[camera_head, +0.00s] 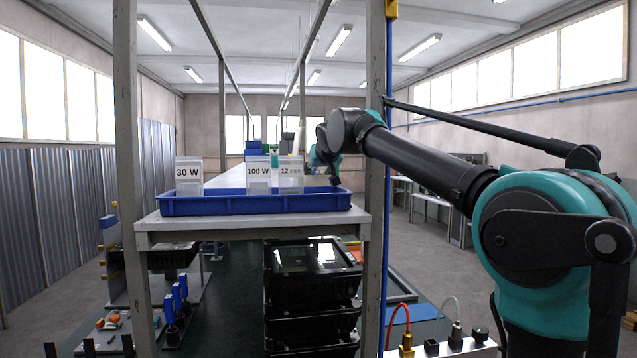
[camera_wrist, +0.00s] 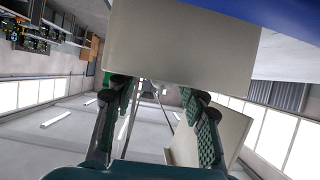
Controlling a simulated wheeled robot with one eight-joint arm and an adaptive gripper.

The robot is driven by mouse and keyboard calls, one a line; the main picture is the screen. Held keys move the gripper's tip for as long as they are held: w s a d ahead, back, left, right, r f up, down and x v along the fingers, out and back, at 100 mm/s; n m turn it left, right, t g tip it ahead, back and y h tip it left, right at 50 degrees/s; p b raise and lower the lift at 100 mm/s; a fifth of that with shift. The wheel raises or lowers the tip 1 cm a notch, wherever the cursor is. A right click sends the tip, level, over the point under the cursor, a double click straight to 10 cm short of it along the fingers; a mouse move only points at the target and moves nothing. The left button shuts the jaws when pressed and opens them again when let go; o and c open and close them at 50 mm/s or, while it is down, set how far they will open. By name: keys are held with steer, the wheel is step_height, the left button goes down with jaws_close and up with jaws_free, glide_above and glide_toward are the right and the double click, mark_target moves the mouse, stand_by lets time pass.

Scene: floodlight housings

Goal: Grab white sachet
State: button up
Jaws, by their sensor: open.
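I cannot make out a white sachet for certain in either view. My gripper (camera_head: 335,181) is at the right end of the tray, to the right of the 12 mm container, and is small and partly hidden there. In the wrist view my gripper (camera_wrist: 158,88) is open, its fingers apart with nothing seen between them. A plain pale panel (camera_wrist: 180,45) fills the top middle, close to the fingertips.
The tray rests on a shelf (camera_head: 160,222) between metal posts (camera_head: 127,110). A second pale panel (camera_wrist: 215,140) is by the right finger in the wrist view. A right-hand post (camera_head: 374,150) stands close to my arm.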

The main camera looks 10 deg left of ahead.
steer(key=shift+c, duration=0.5)
jaws_close()
steer(key=shift+r, duration=0.15)
